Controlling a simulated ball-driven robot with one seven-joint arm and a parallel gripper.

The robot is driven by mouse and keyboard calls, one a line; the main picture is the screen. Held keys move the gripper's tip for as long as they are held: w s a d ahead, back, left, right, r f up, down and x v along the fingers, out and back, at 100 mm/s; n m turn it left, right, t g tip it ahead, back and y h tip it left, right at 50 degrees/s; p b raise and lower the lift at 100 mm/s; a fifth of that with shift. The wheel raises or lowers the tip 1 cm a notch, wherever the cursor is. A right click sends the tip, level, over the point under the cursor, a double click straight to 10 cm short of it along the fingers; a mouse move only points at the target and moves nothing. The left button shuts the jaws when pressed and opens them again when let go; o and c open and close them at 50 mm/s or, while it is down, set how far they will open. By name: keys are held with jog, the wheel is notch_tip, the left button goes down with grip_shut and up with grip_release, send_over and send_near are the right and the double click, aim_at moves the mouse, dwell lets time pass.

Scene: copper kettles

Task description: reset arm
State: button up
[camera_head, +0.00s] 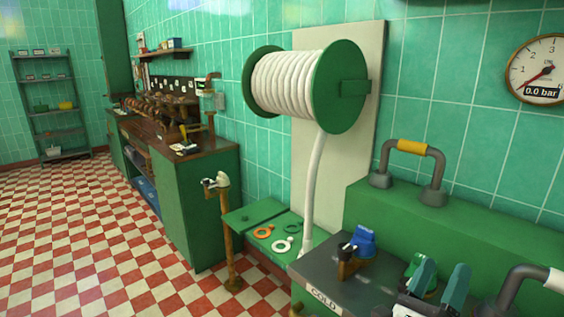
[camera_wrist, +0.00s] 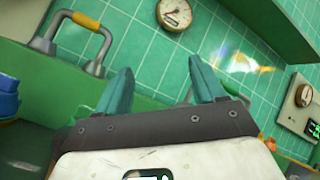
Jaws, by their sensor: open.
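My gripper (camera_head: 440,282) shows at the bottom right of the head view, its two teal fingers apart with nothing between them. In the wrist view my gripper (camera_wrist: 155,88) is also open and empty, its fingers pointing toward the green tiled wall. It is above and in front of the green machine with a dark top plate (camera_head: 325,262) marked COLD. The rest of my arm is mostly out of view.
A grey handle with a yellow grip (camera_head: 411,146) rises behind. A pressure gauge (camera_head: 538,70) hangs on the wall, right of a hose reel (camera_head: 310,84). The checkered floor (camera_head: 80,235) is clear at left.

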jog(key=w+a+f+n+t+y+p, duration=0.1)
jog(key=a+n+t+y, duration=0.3)
jog(key=n+y, duration=0.6)
jog(key=a+f+n+t+y, duration=0.1)
jog(key=a+n+t+y, duration=0.25)
jog(key=n+y, duration=0.7)
jog(key=s+a+f+n+g+y+p, duration=0.1)
jog(key=s+a+f+n+g+y, duration=0.1)
jog(key=f+n+g, duration=0.3)
jog(key=s+a+f+n+g+y+p, duration=0.1)
jog(key=s+a+f+n+g+y, duration=0.1)
jog(key=f+n+g, duration=0.35)
jog(key=s+d+f+n+g+h, duration=0.2)
jog(key=s+d+f+n+g, duration=0.15)
jog(key=s+f, duration=0.65)
jog(key=s+d+f+n+g+h+p, duration=0.1)
jog(key=s+g, duration=0.3)
jog(key=s, duration=0.5)
jog(key=s+d+f+n+g+h, duration=0.1)
jog(key=s+d+f+g+h, duration=0.1)
jog(key=s+g, duration=0.3)
jog(key=s+d, duration=0.1)
jog(key=s, duration=0.3)
jog(key=shift+d+f+n+p, duration=0.35)
jog(key=shift+d, duration=0.05)
jog(key=shift+h, duration=0.25)
jog(key=shift+c, duration=0.5)
